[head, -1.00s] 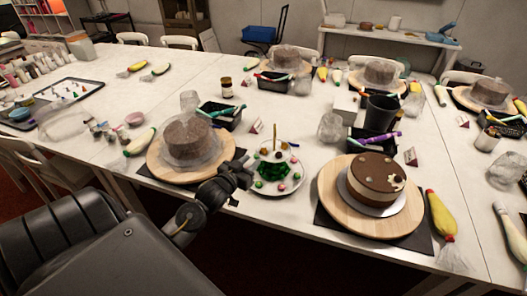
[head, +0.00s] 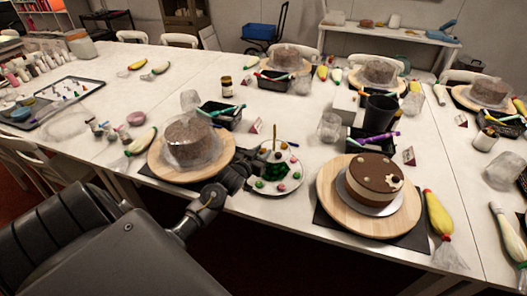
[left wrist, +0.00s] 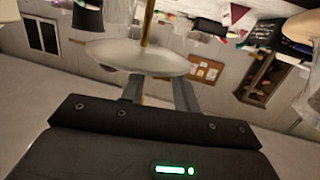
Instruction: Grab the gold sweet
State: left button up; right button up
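A small stand of sweets (head: 277,183) with a thin gold post stands near the front table edge, between two round wooden boards. Green, pink, red and white sweets lie on its plate; I cannot single out the gold sweet. My left gripper (head: 246,169) is at the left side of the stand and hides part of it. In the left wrist view, the two fingers (left wrist: 158,93) are apart, with nothing clearly held between them. A pale plate (left wrist: 110,57) and the gold post (left wrist: 148,22) show just beyond the fingertips. My right gripper is not in view.
A brown cake under a clear cover (head: 189,137) stands on the wooden board left of the stand. A decorated brown cake (head: 374,180) is on the right board. A black tray (head: 220,113) and a clear jar (head: 329,127) stand behind.

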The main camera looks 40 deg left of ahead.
pick_arm(q)
jog(key=c, duration=0.6)
jog(key=shift+r, duration=0.1)
jog(key=shift+r, duration=0.3)
notch_tip(320, 180, up, 2)
jog(key=shift+r+b, duration=0.15)
jog(key=shift+b, duration=0.5)
jog(key=s+d+r+b, duration=0.1)
jog(key=d+r+b, duration=0.1)
jog(key=d+r, duration=0.8)
jog(key=d, duration=0.4)
jog(key=shift+s, duration=0.2)
